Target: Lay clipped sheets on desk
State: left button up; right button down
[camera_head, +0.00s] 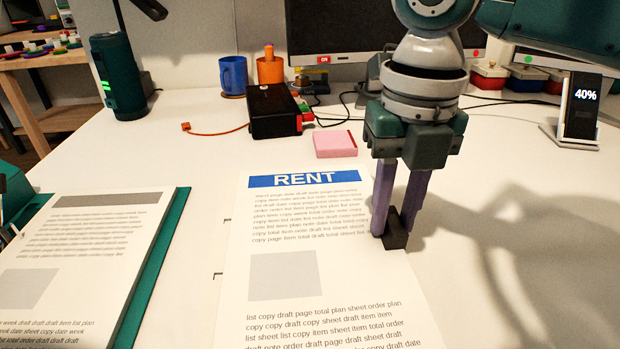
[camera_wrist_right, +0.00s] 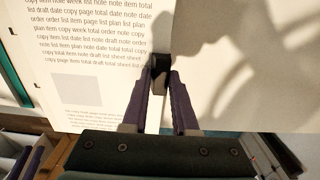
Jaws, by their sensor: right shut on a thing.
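The white sheets headed RENT (camera_head: 282,275) extend over the desk in the head view. They also fill the upper left of the right wrist view (camera_wrist_right: 100,90). My right gripper (camera_head: 396,225) is shut on a small black clip (camera_head: 397,240) at the sheets' right edge, beside the printed text. The clip also shows between the fingertips in the wrist view (camera_wrist_right: 160,68). I cannot tell whether the sheets touch the desk everywhere. Only unclear dark parts at the left edge of the head view may belong to my left arm, and its jaws cannot be made out.
Another printed stack (camera_head: 70,250) lies on a green board (camera_head: 160,260) at the left. Behind are a pink note pad (camera_head: 335,144), a black box (camera_head: 273,110), a blue mug (camera_head: 233,75) and a phone stand (camera_head: 575,125). The white desk (camera_head: 530,270) is clear at the right.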

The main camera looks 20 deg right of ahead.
jog(key=shift+f+b, duration=0.6)
jog(key=shift+f, duration=1.6)
jog(key=shift+f, duration=0.1)
jog(key=c, duration=0.7)
grip_release()
